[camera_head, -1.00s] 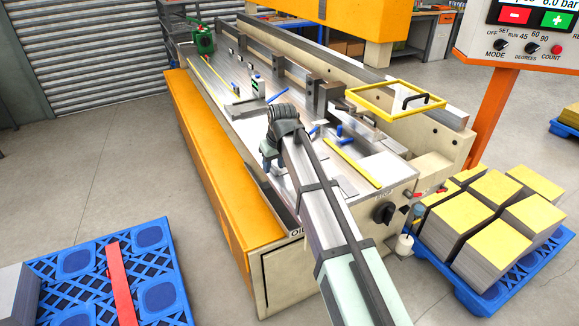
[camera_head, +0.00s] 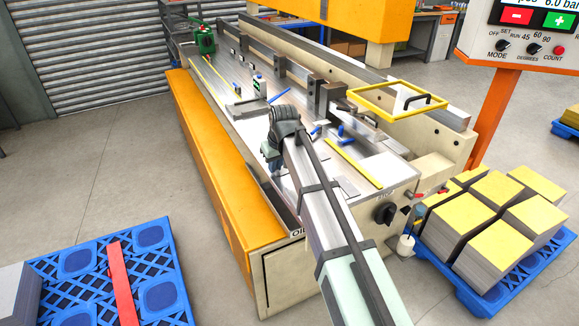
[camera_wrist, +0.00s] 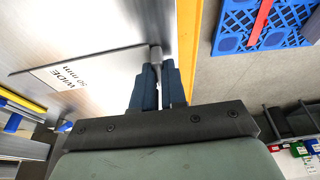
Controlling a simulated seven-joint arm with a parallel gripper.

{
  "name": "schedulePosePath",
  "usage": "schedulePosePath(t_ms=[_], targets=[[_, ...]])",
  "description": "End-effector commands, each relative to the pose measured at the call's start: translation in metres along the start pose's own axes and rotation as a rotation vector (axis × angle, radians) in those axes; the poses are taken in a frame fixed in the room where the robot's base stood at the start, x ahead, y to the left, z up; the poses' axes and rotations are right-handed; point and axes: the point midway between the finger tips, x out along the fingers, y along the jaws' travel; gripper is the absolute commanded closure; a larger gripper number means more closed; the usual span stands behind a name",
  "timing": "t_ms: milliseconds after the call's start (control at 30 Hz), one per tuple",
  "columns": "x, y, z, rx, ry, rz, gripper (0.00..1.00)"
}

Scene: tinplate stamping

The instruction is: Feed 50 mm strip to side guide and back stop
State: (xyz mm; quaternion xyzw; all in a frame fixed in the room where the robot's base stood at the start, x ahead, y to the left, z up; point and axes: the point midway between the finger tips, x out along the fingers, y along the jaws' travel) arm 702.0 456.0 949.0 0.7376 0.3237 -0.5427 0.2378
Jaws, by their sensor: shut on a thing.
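My gripper (camera_head: 270,158) is low over the near part of the machine's steel bed (camera_head: 225,88). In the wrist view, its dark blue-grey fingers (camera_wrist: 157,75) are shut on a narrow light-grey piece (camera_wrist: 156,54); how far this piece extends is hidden. A flat grey plate marked "50 mm WIDE" (camera_wrist: 72,78) lies on the bed to the left of the fingers. I cannot tell whether the held piece is joined to a strip. A long rail with dark blocks (camera_head: 278,68) runs along the bed's far side. I cannot tell which parts are the side guide and back stop.
A yellow frame (camera_head: 395,112) with a black handle stands right of my gripper. A yellow bar (camera_head: 355,163) and blue levers (camera_head: 341,138) are nearer. A small bottle (camera_head: 259,86) stands beyond my gripper. The orange side panel (camera_head: 215,175) borders the bed; a blue pallet (camera_head: 75,265) lies left.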

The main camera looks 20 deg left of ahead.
Motion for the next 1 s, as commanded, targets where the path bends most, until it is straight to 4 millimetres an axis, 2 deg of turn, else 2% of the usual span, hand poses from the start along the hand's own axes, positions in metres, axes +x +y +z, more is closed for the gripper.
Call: schedulePosePath(t_ms=[267,700,1000], targets=[[-0.008,0.000,-0.003,0.000,0.000,0.000,1.00],[-0.072,0.000,-0.024,0.000,0.001,0.001,1.00],[-0.095,0.001,-0.025,0.050,-0.004,0.016,1.00]])
